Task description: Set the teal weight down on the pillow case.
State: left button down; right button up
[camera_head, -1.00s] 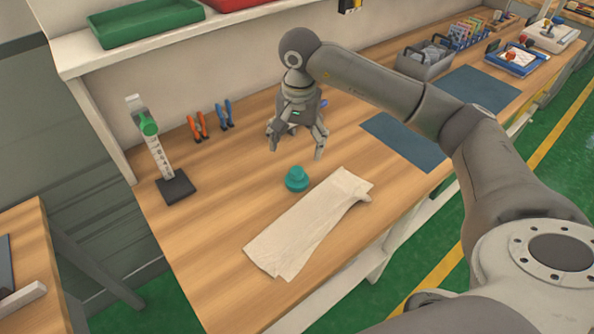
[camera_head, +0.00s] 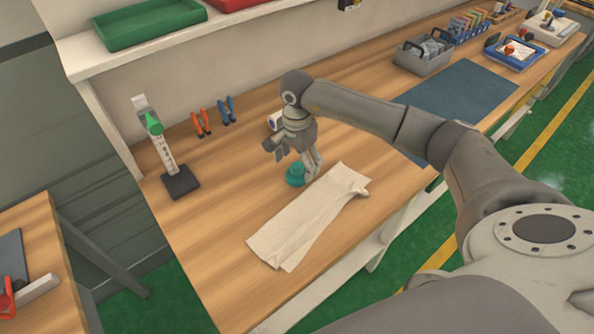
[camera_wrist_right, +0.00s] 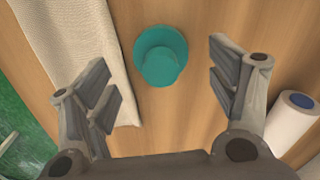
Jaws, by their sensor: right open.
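The teal weight (camera_head: 295,174) stands upright on the wooden bench, just beyond the far long edge of the pillow case. It also shows in the right wrist view (camera_wrist_right: 160,58), between and ahead of my fingers. The cream pillow case (camera_head: 300,222) lies flat on the bench, with a bunched end at the right; its weave shows at the left of the wrist view (camera_wrist_right: 85,50). My right gripper (camera_head: 292,160) is open and empty, low over the bench at the weight. In the wrist view its fingers (camera_wrist_right: 160,90) are apart, neither touching the weight. My left gripper is out of view.
A white roll with a blue core (camera_wrist_right: 295,118) lies close to my right gripper. A stand with a green knob (camera_head: 165,155) and orange (camera_head: 201,123) and blue pliers (camera_head: 227,111) are farther left. A grey caddy (camera_head: 423,55) stands farther right. The bench front left is clear.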

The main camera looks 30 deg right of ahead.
aim_at(297, 165)
jog(key=shift+d+f+p, duration=0.1)
jog(key=shift+f+p, duration=0.35)
jog(key=shift+f, duration=1.35)
jog(key=shift+w+r, duration=0.1)
jog(key=c, duration=1.6)
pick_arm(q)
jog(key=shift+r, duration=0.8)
pick_arm(e)
jog(key=shift+o, duration=0.2)
